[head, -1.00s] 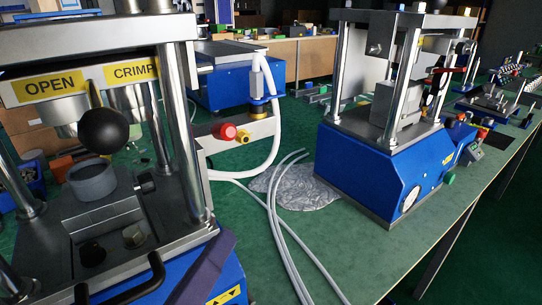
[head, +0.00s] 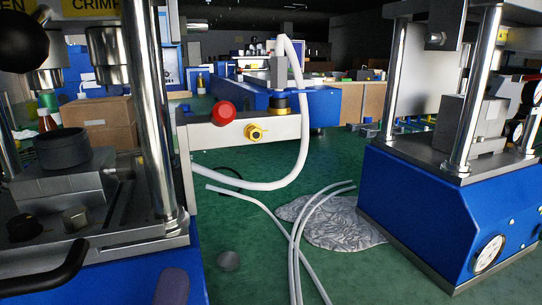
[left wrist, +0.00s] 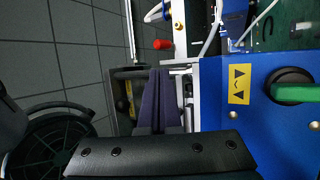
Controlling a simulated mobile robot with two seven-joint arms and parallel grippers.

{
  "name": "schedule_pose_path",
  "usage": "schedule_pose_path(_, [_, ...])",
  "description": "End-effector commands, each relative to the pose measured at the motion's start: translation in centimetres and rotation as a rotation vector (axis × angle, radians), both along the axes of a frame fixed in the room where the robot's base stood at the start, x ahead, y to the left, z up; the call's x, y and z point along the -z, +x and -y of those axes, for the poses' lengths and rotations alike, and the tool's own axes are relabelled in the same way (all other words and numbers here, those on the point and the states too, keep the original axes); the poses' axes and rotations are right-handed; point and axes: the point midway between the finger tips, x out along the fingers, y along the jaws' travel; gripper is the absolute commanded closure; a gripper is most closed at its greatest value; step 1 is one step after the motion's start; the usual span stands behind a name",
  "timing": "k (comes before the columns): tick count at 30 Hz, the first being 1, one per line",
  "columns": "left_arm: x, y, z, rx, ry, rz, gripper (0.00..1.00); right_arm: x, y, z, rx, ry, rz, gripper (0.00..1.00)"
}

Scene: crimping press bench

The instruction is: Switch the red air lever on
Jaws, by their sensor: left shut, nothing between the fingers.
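A round red knob (head: 223,112) sits on a pale beam beside the left press, with a yellow fitting (head: 254,132) to its right. A red cylinder in the left wrist view (left wrist: 163,44) looks like the same part. I cannot make out a lever arm on it or its setting. My left gripper (left wrist: 158,100) has purple fingers and is shut and empty, apart from the red part. One purple finger (head: 172,287) shows low in the head view, in front of the left press. My right gripper is not in view.
The left press (head: 150,120), with its black handle (head: 50,275), stands close on the left. The right press (head: 420,200) has a gauge (head: 488,254). White hoses (head: 293,245) cross the green bench. A green handle (left wrist: 295,93) and arrow label (left wrist: 239,84) are on blue housing.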

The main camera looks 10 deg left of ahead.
Motion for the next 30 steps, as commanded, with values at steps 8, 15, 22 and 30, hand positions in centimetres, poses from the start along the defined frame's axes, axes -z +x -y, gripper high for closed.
schedule_pose_path(8, [-2.0, 3.1, -0.6, -0.003, 0.001, 0.006, 1.0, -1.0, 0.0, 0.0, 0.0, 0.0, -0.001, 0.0])
schedule_pose_path(15, [-4.4, 7.7, -1.3, -0.002, 0.001, 0.005, 1.0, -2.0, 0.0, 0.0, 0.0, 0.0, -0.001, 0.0])
schedule_pose_path(22, [-6.0, 10.9, -1.9, -0.001, 0.0, 0.001, 1.0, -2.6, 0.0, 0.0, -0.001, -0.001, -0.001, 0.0])
schedule_pose_path(30, [-6.4, 12.2, -2.1, 0.0, 0.001, -0.002, 1.0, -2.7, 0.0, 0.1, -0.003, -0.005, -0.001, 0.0])
